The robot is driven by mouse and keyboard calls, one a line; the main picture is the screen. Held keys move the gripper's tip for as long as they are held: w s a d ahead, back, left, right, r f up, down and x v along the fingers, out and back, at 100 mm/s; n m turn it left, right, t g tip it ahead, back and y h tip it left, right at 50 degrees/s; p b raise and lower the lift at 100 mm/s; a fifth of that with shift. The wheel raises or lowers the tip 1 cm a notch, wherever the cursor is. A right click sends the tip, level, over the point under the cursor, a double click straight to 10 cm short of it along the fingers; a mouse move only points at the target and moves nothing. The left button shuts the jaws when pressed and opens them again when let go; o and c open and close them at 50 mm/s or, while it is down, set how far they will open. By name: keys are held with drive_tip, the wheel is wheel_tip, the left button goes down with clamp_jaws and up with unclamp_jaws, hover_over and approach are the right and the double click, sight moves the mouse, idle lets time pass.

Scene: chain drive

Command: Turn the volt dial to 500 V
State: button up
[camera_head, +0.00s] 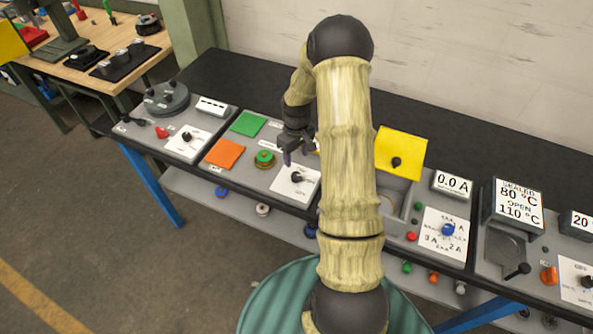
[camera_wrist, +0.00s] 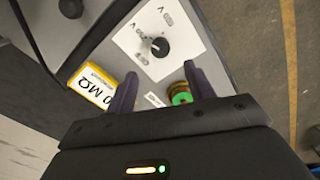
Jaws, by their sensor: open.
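The volt dial (camera_head: 297,178) is a black knob on a white plate with a printed scale, on the grey panel left of my arm. In the wrist view the volt dial (camera_wrist: 160,47) lies beyond my fingertips, with V labels around it, too small to read fully. It has a pale mark on the knob. My gripper (camera_head: 301,150) hovers above and behind the dial in the head view, open and empty. In the wrist view my gripper (camera_wrist: 160,88) has its two dark fingers apart, not touching the knob.
A green button in a brass ring (camera_head: 264,158) sits left of the dial. A yellow-framed MΩ display (camera_wrist: 93,87) is beside the plate. Orange (camera_head: 225,154) and green (camera_head: 248,124) pads lie further left. A yellow flap (camera_head: 399,154) stands up right of my arm.

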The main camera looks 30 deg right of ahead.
sight(296, 175)
wheel_tip(296, 175, down, 10)
drive_tip(key=shift+r+p, duration=0.2)
drive_tip(key=shift+p, duration=1.05)
drive_tip(key=c, duration=1)
